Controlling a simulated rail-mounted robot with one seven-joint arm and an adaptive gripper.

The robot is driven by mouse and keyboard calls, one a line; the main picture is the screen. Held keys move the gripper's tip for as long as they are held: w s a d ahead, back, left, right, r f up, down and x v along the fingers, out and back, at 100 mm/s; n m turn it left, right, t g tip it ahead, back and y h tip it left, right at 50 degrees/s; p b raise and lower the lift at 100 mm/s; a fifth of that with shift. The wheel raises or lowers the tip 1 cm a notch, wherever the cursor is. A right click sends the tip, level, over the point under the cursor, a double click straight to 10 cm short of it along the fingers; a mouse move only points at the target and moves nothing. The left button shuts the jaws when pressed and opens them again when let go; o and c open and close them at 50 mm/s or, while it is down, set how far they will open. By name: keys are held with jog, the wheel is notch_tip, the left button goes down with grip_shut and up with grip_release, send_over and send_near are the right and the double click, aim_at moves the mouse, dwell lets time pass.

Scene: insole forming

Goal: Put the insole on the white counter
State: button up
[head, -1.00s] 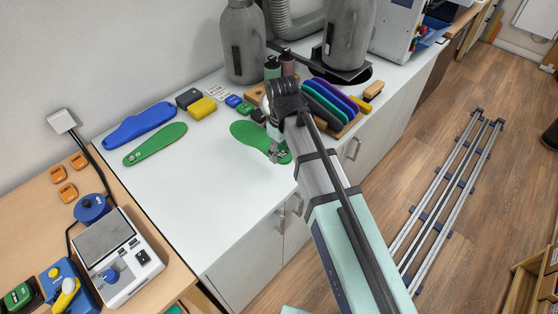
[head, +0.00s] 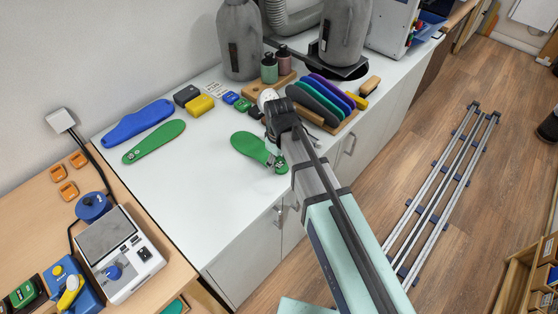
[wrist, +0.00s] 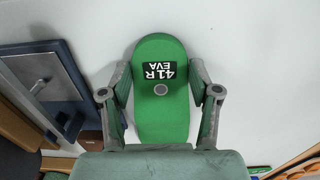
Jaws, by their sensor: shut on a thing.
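A green insole (head: 250,146) is in my gripper (head: 277,162), over the right part of the white counter (head: 190,195). In the wrist view the insole (wrist: 162,118) carries a black label reading "41R EVA" and a grey round spot. My gripper (wrist: 161,92) is shut across the insole, one finger on each side of it. I cannot tell whether the insole touches the counter. A second green insole (head: 153,142) lies on the counter at the left, beside a blue insole-shaped piece (head: 138,123).
A wooden rack (head: 335,124) of coloured insoles stands right of my wrist. Small blocks, including a yellow one (head: 200,105), and grey canisters (head: 240,45) stand at the back. A wooden table with a scale (head: 118,255) is at left. The counter's front middle is clear.

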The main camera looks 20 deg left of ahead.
jog(key=o, duration=1)
jog(key=shift+r, duration=0.15)
notch_tip(320, 180, up, 12)
jog(key=b, duration=0.3)
